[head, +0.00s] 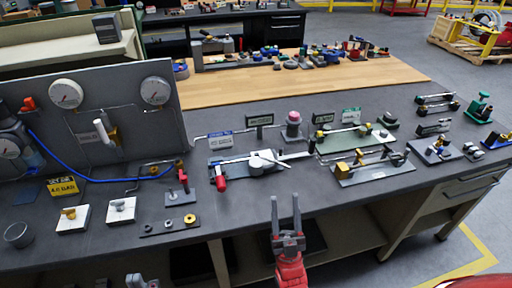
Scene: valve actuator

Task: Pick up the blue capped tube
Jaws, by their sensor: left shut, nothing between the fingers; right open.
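I cannot make out a tube with a blue cap for certain. A grey bench fixture (262,162) with a red-ended lever (220,183) lies mid-bench, a small blue-and-white label (220,140) behind it. My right gripper (286,200) is open and empty at the bench's front edge, fingers pointing up in the picture, in front of this fixture. A small grey part of my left gripper (136,281) shows at the bottom edge, low in front of the bench; it is shut and holds nothing visible.
A gauge panel (95,120) with a blue hose (90,180) stands at left. Brass-fitted rigs (372,165) and a blue-and-yellow piece (497,139) sit at right. A wooden top (300,83) behind has small parts. The dark bench is clear in places between fixtures.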

